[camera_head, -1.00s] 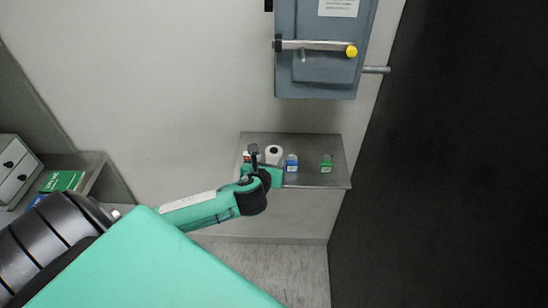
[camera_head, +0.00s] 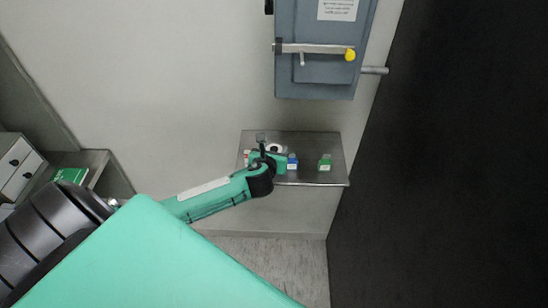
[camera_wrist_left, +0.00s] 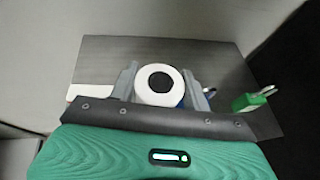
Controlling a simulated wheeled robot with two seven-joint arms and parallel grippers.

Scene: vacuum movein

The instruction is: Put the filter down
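The filter (camera_head: 275,148), a white ring-shaped cylinder with a dark centre hole, stands on the metal shelf (camera_head: 312,144). My left gripper (camera_head: 264,148) is beside it in the head view and hides its lower part. In the left wrist view the filter (camera_wrist_left: 141,94) lies between the two grey fingers of my left gripper (camera_wrist_left: 161,82). The fingers are spread to either side of it and look open; contact is hard to judge. My right gripper is not in view.
A blue padlock (camera_head: 292,163) and a green padlock (camera_head: 325,163) stand on the shelf right of the filter. A small red-and-white item (camera_head: 246,156) is to its left. A grey wall cabinet (camera_head: 315,70) with a yellow-knobbed handle hangs above.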

